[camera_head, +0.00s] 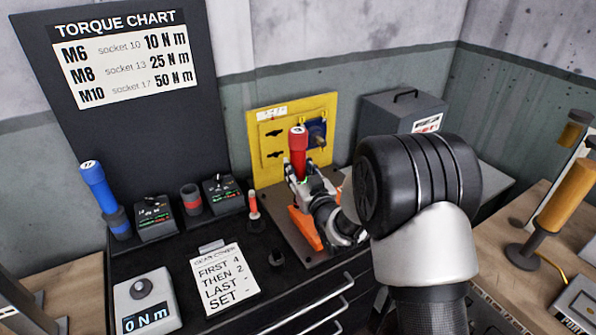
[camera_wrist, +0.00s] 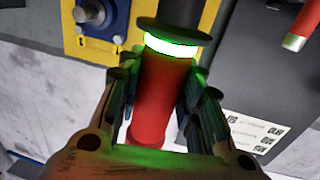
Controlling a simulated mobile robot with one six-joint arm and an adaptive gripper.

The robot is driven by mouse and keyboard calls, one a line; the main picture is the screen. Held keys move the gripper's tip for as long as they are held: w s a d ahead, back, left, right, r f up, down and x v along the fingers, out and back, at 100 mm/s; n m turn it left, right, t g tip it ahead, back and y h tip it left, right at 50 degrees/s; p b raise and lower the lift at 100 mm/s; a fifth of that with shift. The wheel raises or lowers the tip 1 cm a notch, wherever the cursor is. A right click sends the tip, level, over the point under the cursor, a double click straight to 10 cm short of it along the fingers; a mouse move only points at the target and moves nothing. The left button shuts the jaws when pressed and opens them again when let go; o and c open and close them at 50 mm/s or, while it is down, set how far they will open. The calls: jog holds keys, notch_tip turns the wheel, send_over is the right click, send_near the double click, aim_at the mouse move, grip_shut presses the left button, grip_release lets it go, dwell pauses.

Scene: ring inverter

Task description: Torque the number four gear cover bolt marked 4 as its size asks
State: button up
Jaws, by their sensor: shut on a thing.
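My gripper (camera_head: 305,183) is shut on the red handle of a tool (camera_head: 298,140), which stands upright before the yellow panel in the head view. In the wrist view my gripper (camera_wrist: 160,110) has a finger on each side of the red handle (camera_wrist: 163,85). A lit green-white ring and a dark flange sit at one end of the handle. A blue block with a grey bolt (camera_head: 316,138) is on the yellow panel (camera_head: 263,148); it also shows in the wrist view (camera_wrist: 90,14). No 4 mark is readable on a bolt. The torque chart (camera_head: 118,55) lists M6 10, M8 25, M10 50 N m.
A card (camera_head: 217,278) reads FIRST 4, THEN 2. A grey box (camera_head: 143,303) shows 0 N m. A blue-handled tool (camera_head: 100,190) and two small dark units (camera_head: 152,215) stand at left. A grey case (camera_head: 395,110) stands behind my arm. An orange cylinder (camera_head: 567,195) is at right.

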aim_at(301, 162)
jog(key=shift+r+p, duration=0.5)
jog(key=shift+r, duration=1.2)
